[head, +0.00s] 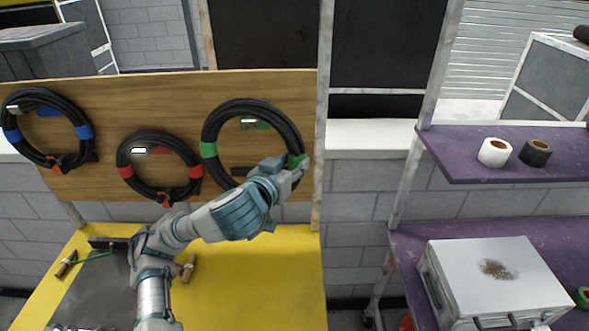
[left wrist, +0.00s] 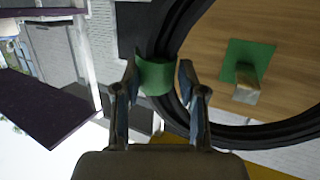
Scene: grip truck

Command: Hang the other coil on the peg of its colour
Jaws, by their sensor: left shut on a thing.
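A black coil with green bands (head: 210,130) is in front of the right part of the wooden board. My left gripper (head: 293,168) is shut on its green band at the lower right; the left wrist view shows the fingers on either side of this band (left wrist: 154,77). The green peg plate (head: 262,124) shows through the coil's ring, just below its top. In the left wrist view the peg (left wrist: 246,85) is inside the ring, and I cannot tell whether the coil rests on it. My right gripper is not in view.
A blue-banded coil (head: 84,132) and a red-banded coil (head: 124,169) hang on the wooden board (head: 180,97) to the left. A yellow bench (head: 290,270) lies below. A purple shelf (head: 460,160) with tape rolls and a metal case (head: 495,275) stand at the right.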

